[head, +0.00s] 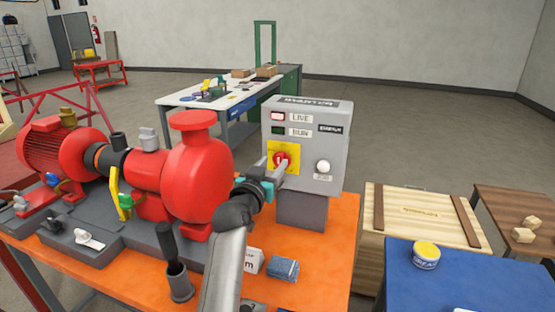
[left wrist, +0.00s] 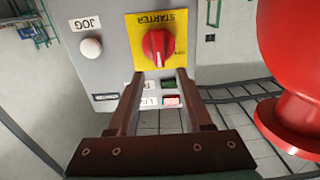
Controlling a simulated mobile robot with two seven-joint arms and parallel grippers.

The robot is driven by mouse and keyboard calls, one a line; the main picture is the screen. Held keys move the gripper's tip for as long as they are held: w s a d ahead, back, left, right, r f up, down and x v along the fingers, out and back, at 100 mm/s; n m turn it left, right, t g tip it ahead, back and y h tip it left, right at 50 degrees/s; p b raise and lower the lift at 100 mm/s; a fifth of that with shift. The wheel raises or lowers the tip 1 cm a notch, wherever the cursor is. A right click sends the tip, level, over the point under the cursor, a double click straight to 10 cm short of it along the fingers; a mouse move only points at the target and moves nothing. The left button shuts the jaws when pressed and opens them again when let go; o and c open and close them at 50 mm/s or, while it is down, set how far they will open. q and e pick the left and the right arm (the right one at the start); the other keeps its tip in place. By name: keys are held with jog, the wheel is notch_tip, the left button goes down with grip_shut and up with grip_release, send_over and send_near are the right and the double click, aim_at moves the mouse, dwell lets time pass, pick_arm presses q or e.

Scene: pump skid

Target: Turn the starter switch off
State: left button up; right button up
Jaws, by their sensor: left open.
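The starter switch is a red knob (head: 281,160) on a yellow plate (head: 293,167) on the front of a grey control box (head: 318,180). In the left wrist view the knob (left wrist: 158,47) appears upside down, with its ridge about vertical; small lettering beside it is hard to read. My left gripper (head: 270,178) is in front of the plate at its lower left. In the left wrist view its two open fingers (left wrist: 164,74) point at the knob, their tips just short of it and nothing between them. My right gripper is not in view.
The box has a LIVE lamp (head: 278,116), a dark green RUN lamp (head: 278,131) and a white JOG button (head: 323,167). A red pump (head: 198,170) stands close left of my left arm on the orange bench (head: 345,220). A blue cloth (head: 283,268) lies in front of the box.

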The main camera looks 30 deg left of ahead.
aim_at(278, 157)
pick_arm(q)
jog(key=shift+x, duration=2.15)
grip_shut()
